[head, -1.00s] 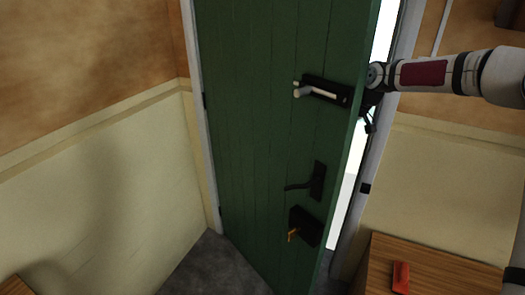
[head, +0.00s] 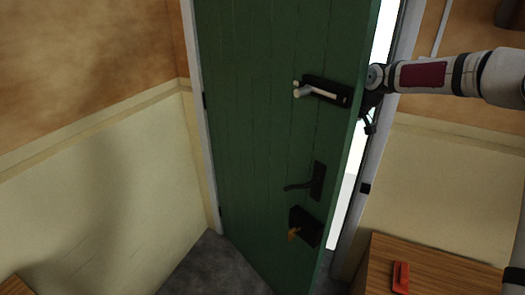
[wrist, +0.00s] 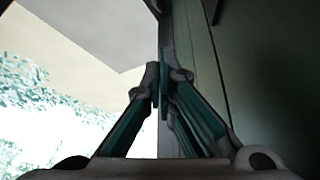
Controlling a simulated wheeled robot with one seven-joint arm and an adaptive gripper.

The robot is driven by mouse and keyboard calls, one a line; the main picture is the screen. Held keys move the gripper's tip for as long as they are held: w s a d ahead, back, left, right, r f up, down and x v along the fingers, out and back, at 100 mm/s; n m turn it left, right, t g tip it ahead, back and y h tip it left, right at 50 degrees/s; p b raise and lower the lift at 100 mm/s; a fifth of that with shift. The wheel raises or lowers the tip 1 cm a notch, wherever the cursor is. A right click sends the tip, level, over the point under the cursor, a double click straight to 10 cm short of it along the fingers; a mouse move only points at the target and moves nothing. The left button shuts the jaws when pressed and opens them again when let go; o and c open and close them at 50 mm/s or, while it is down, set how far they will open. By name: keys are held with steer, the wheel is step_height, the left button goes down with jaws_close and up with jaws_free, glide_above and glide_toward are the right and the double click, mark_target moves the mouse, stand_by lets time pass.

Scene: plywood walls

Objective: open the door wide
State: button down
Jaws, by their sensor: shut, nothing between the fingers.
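The green plank door (head: 265,140) stands ajar, with a bright gap between its right edge and the frame. A light lever handle on a dark plate (head: 325,91) sits high on it. A dark handle (head: 317,181) and a dark lock box (head: 305,227) with an orange-brown piece sit lower. My gripper (head: 370,127) is at the door's right edge in the gap, partly hidden behind the door. In the wrist view my gripper's fingers (wrist: 160,75) are together and empty, with the dark green door face (wrist: 270,70) close on the right. I cannot tell whether they touch it.
A wooden cabinet top (head: 430,270) with a red object (head: 401,277) stands at the lower right. The door frame (head: 405,40) is close to my arm. A cream and orange wall (head: 100,170) is on the left. Grey floor (head: 215,268) shows below the door.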

stand_by(0.4)
steer(key=s+a+p, duration=0.5)
steer(key=s+a, duration=0.3)
steer(key=a, duration=0.1)
steer(key=shift+s+p, duration=0.3)
steer(key=shift+p, duration=0.05)
stand_by(0.3)
steer(key=shift+a, duration=0.15)
steer(key=s+a+p, duration=0.2)
steer(key=s+a, duration=0.3)
steer(key=a, duration=0.2)
steer(key=shift+s+a, duration=0.2)
steer(key=shift+a, duration=0.15)
stand_by(0.3)
steer(key=shift+a, duration=0.1)
